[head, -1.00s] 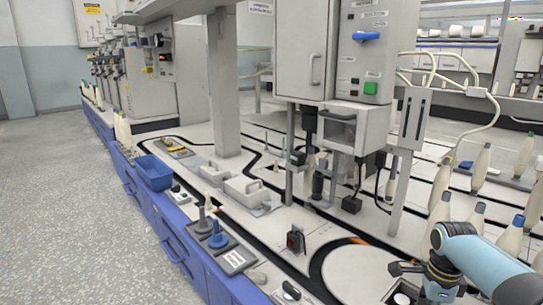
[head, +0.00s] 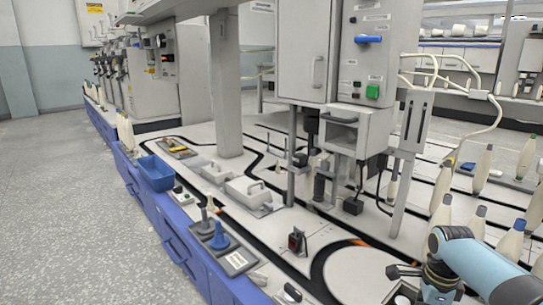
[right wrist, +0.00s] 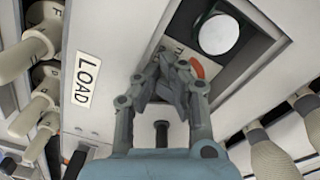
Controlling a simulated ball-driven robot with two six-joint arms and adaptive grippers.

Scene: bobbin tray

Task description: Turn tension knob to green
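The knob that fits the task is a white round knob (right wrist: 218,35) on a dark panel in the right wrist view. In the head view my right gripper (head: 398,272) hangs over the bench at the bottom right, where the knob (head: 402,300) is only partly in frame. My left gripper is not in view.
Pale bobbins (head: 510,240) stand at the right near my right arm, and more show in the right wrist view (right wrist: 285,120). A LOAD label (right wrist: 86,79) is at the left there. A blue bin (head: 155,173) and a blue-knobbed lever (head: 218,238) stand along the bench edge.

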